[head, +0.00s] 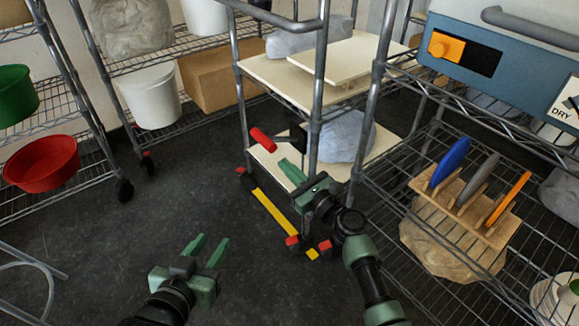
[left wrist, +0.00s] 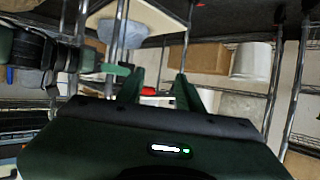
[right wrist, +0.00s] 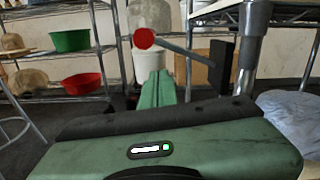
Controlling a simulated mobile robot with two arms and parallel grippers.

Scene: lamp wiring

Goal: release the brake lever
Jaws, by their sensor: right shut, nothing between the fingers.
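The brake lever is a grey rod with a red knob (head: 263,139), running to a dark block on the cart post. It points left and slightly up in the head view. In the right wrist view the red knob (right wrist: 144,39) is above and slightly left of my fingertips, and the rod slopes down right to the black block (right wrist: 221,65). My right gripper (head: 292,170) is shut and empty, just below the lever, seemingly apart from it. My left gripper (head: 210,243) is open and empty over the floor, well away from the lever.
The cart (head: 275,85) carries pale boards and grey-blue bundles. A yellow bar (head: 273,213) with red ends lies low at its base. A wire rack (head: 440,95) with a plate holder stands right. Shelves with bowls and buckets stand left. The floor (head: 100,240) between is clear.

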